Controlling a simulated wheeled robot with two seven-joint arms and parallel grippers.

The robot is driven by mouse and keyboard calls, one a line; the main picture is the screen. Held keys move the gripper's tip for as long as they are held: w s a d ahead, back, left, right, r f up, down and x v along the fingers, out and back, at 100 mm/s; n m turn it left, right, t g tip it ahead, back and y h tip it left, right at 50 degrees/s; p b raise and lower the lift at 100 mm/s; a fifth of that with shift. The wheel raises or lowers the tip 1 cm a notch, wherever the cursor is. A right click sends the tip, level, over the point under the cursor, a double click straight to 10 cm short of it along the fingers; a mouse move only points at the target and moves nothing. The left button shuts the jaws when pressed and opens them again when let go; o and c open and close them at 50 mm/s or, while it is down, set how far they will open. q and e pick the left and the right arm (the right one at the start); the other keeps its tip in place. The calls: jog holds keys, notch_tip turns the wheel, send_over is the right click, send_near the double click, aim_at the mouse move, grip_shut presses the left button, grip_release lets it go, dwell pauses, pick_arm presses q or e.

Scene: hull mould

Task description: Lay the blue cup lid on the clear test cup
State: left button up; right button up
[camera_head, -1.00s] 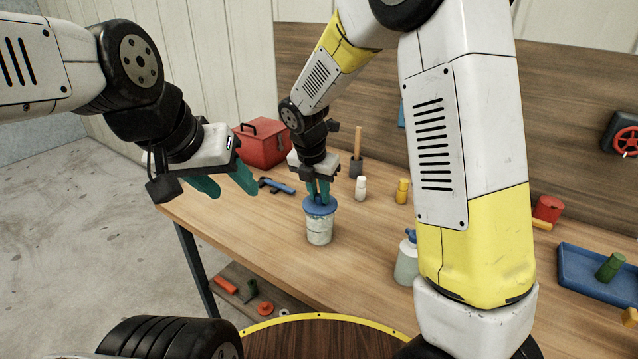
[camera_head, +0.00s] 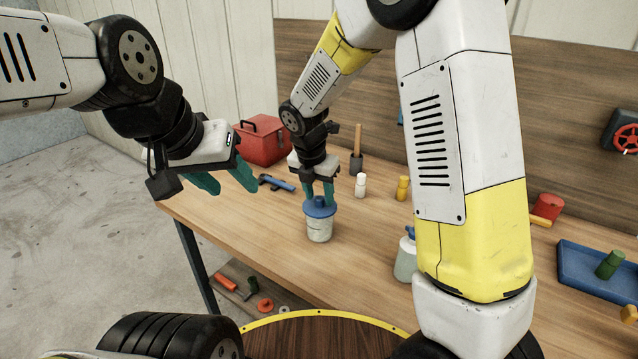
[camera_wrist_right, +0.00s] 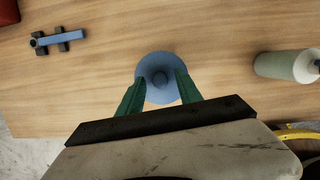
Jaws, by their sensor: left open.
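The blue cup lid (camera_head: 320,210) lies on top of the clear test cup (camera_head: 319,232), which stands upright on the workbench and looks whitish. The lid looks about level and covers the cup's mouth. My right gripper (camera_head: 319,196) is just above the lid, with its green fingers apart on either side of the lid's knob. In the right wrist view the round lid (camera_wrist_right: 160,78) shows with its knob between the spread fingers, a gap on both sides; the cup is hidden beneath it. My left gripper (camera_head: 228,187) is open and empty, left of the cup above the bench edge.
A red toolbox (camera_head: 262,142) and a blue-handled tool (camera_head: 277,183) lie behind left. A white bottle (camera_head: 361,185), a yellow bottle (camera_head: 402,188) and a spray bottle (camera_head: 405,262) stand to the right. A blue tray (camera_head: 590,275) is far right. Bench left of the cup is clear.

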aim_at(313, 213)
jog(key=v, duration=1.3)
jog(key=s+d+r+m+t+y, duration=0.1)
jog(key=s+d+r+m, duration=0.1)
jog(key=s+d+m, duration=0.6)
jog(key=s+d+r+m+t+y, duration=0.2)
jog(key=s+d+m, duration=0.5)
jog(key=m, duration=1.5)
jog(key=s+r, duration=0.1)
jog(key=s, duration=0.3)
jog(key=shift+d+r+y, duration=0.2)
jog(key=shift+d+y, duration=0.1)
jog(key=shift+d, duration=0.1)
